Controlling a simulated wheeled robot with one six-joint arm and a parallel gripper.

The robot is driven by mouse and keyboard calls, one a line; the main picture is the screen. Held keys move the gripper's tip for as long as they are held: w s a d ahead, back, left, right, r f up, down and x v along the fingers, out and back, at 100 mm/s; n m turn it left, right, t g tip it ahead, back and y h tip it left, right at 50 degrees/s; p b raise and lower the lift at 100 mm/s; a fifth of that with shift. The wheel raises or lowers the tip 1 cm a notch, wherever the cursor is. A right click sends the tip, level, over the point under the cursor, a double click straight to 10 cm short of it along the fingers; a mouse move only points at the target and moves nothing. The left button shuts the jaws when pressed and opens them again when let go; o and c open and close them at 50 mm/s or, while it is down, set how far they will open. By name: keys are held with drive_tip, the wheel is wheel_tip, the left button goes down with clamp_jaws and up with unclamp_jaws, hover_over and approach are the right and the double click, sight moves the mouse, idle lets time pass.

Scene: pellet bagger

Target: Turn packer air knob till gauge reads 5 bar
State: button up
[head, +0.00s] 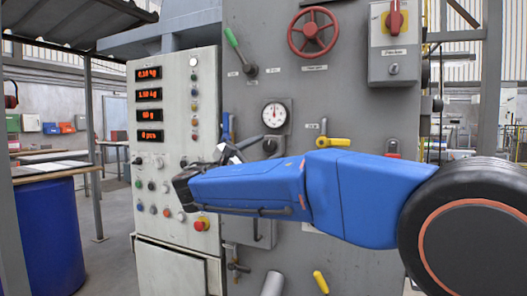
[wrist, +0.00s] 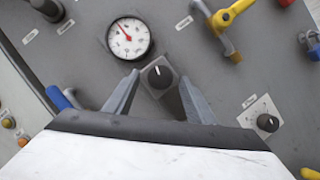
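The round white pressure gauge (head: 275,114) is on the grey machine panel. In the wrist view the gauge (wrist: 129,38) has a red needle pointing to the upper left of a tilted picture; its numbers are too small to read. Just below it is a black knob (wrist: 159,73) with a white pointer mark on a square plate. My gripper (wrist: 159,78) is open, one fingertip on each side of the knob in the picture. I cannot tell whether the fingers touch it. In the head view my gripper (head: 228,153) is at the panel, left of the knob (head: 270,146).
A second black knob (wrist: 267,122) with a scale plate is at the lower right in the wrist view. A yellow valve handle (head: 333,142), a red handwheel (head: 312,32) and a green-tipped lever (head: 240,50) stick out of the panel. A control cabinet (head: 173,120) stands left.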

drive_tip(key=v, duration=1.7)
drive_tip(key=shift+a, duration=0.15)
drive_tip(key=shift+s, duration=0.1)
drive_tip(key=d+f+m+g+y, duration=0.15)
drive_tip(key=d+f+g, duration=0.35)
drive_tip(key=d, duration=1)
drive_tip(key=d+f+m+g, duration=0.35)
drive_tip(key=d+f, duration=0.35)
drive_tip(key=d, duration=0.8)
drive_tip(key=s+d+f+m+g+y, duration=0.35)
drive_tip(key=s+d+f, duration=0.5)
drive_tip(key=d, duration=0.35)
drive_tip(key=s+d+f+m+y, duration=0.1)
drive_tip(key=s+f+m+y, duration=0.6)
drive_tip(key=s+f+m, duration=0.4)
drive_tip(key=s+f, duration=0.4)
drive_tip(key=s, duration=0.2)
drive_tip(key=shift+s+d, duration=0.2)
drive_tip(key=shift+d, duration=0.1)
